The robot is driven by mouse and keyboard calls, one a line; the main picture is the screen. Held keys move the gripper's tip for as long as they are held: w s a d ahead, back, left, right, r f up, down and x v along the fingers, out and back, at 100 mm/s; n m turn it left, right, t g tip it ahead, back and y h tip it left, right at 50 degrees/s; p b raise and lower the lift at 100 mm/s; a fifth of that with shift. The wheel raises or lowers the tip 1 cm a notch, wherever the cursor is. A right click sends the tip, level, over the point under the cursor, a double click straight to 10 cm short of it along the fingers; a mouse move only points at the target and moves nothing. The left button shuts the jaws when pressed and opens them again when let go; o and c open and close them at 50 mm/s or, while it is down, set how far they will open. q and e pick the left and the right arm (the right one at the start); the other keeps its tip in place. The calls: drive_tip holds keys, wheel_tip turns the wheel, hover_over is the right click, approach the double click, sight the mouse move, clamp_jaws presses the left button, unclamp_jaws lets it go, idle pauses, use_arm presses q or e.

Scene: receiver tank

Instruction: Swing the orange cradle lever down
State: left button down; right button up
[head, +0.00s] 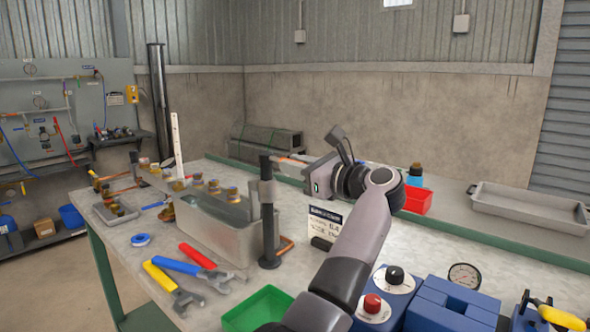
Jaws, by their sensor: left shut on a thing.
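The orange cradle lever (289,160) shows as a short orange strip running about level from the top of a dark upright post (267,215). The post stands on the bench in front of a grey metal tank (215,232). My left gripper (306,173) is at the strip's right end, its fingers pointing left, shut on the lever. The fingers and the lever's gripped end are small and partly hidden by the gripper body. My right gripper is not in view.
A green tray (257,308) is in front, a red bin (418,200) behind my arm. Blue boxes with knobs (395,275) stand at right. A grey tray (528,212) is further back.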

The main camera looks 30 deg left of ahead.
use_arm(q)
drive_tip(key=shift+w+d+n+g, duration=0.1)
drive_tip(key=shift+w+n+g, duration=0.4)
drive_tip(key=shift+g, duration=0.35)
drive_tip(key=shift+w+n+g, duration=0.35)
drive_tip(key=shift+n+g, duration=0.25)
drive_tip(key=shift+g, duration=0.25)
drive_tip(key=c, duration=1.1)
unclamp_jaws()
drive_tip(key=shift+o, duration=0.2)
drive_tip(key=shift+s+m+t, duration=0.5)
drive_tip(key=shift+t, duration=0.4)
